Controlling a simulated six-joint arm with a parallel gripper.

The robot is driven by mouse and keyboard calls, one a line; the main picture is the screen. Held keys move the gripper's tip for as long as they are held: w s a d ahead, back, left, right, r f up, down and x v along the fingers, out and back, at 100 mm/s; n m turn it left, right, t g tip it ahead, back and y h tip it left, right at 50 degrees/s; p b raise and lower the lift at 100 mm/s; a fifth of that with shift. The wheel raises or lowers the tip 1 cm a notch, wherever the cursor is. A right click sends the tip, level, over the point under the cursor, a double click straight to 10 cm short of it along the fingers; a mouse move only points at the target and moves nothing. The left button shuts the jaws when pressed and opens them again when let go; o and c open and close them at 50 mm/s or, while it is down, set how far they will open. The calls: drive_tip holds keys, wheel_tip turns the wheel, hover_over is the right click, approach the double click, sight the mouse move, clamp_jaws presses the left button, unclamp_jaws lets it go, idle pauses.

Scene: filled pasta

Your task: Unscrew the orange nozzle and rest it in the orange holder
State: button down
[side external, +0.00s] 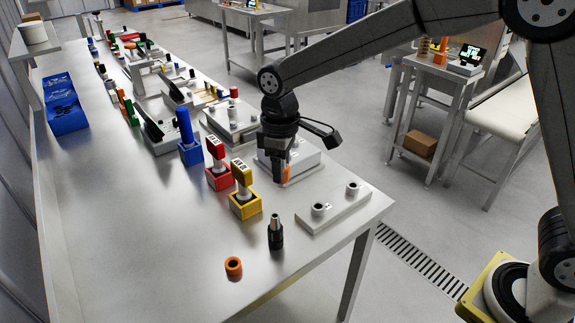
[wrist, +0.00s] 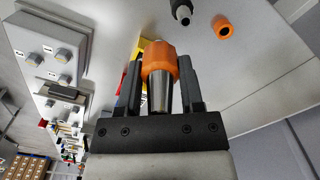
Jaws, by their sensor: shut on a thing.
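My gripper (side external: 283,172) points down over a white box near the table's right edge. In the wrist view my gripper (wrist: 160,70) is shut on the orange nozzle (wrist: 160,62), one finger on each side. The nozzle has an orange collar and a metal cone narrowing towards the palm. In the side view only a strip of the orange nozzle (side external: 286,173) shows by the fingers. I cannot tell whether its lower end touches anything. The orange holder (side external: 233,267), a short ring with a dark opening, stands empty near the table's front; it also shows in the wrist view (wrist: 223,27).
A black nozzle (side external: 275,232) stands upright beside the holder. A white plate with two pegs (side external: 335,208) lies at the right edge. Yellow (side external: 245,205), red (side external: 219,178) and blue (side external: 190,152) holders stand left of my gripper. The front left table is clear.

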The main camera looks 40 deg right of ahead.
drive_tip(key=s+a+n, duration=0.2)
drive_tip(key=a+n, duration=0.2)
drive_tip(key=a, duration=1)
wheel_tip(320, 180, down, 5)
drive_tip(key=shift+w+f, duration=0.1)
drive_tip(key=shift+w, duration=0.05)
drive_tip(key=shift+f, duration=0.1)
drive_tip(key=shift+f, duration=2.8)
drive_tip(key=shift+f, duration=1.7)
idle(0.6)
drive_tip(key=shift+c, duration=2)
unclamp_jaws()
drive_tip(key=o, duration=0.4)
drive_tip(key=shift+r, duration=0.1)
